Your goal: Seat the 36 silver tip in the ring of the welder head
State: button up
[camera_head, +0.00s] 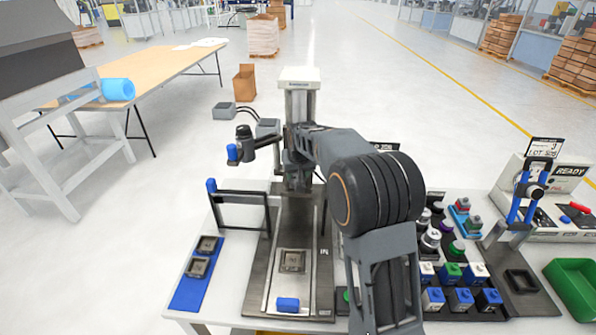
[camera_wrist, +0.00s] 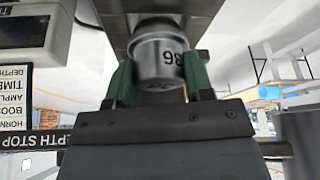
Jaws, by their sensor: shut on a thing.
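The silver tip (camera_wrist: 150,58) is between the two green fingers of my gripper (camera_wrist: 160,78) in the wrist view. The gripper is shut on it. Its black digits show upside down and look like 36. Grey metal parts of the welder (camera_wrist: 197,25) stand close around the tip's far end, and I cannot tell whether they touch it. In the head view the welder (camera_head: 300,82) stands at the back middle of the bench. My arm covers part of its head there, and the gripper and tip are hidden. The head's ring cannot be made out.
Several coloured tip blocks (camera_head: 461,299) stand in a rack at right, with more tips behind. A green bin (camera_head: 574,287) and a READY gauge box (camera_head: 566,180) lie farther right. A blue mat (camera_head: 189,291) with dark parts is at left. A grey part (camera_head: 292,261) lies on the welder's base.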

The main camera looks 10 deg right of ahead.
jog(key=o, duration=1.2)
jog(key=b+v, duration=0.1)
jog(key=v, duration=1.3)
jog(key=shift+w+b, duration=0.1)
jog(key=shift+b, duration=0.3)
jog(key=s+f, duration=0.3)
jog(key=s, duration=0.5)
jog(key=s+f, duration=0.4)
jog(key=s, duration=0.5)
jog(key=s+f, duration=0.4)
jog(key=s, duration=0.4)
jog(key=shift+s+d, duration=0.25)
jog(key=shift+s, duration=0.15)
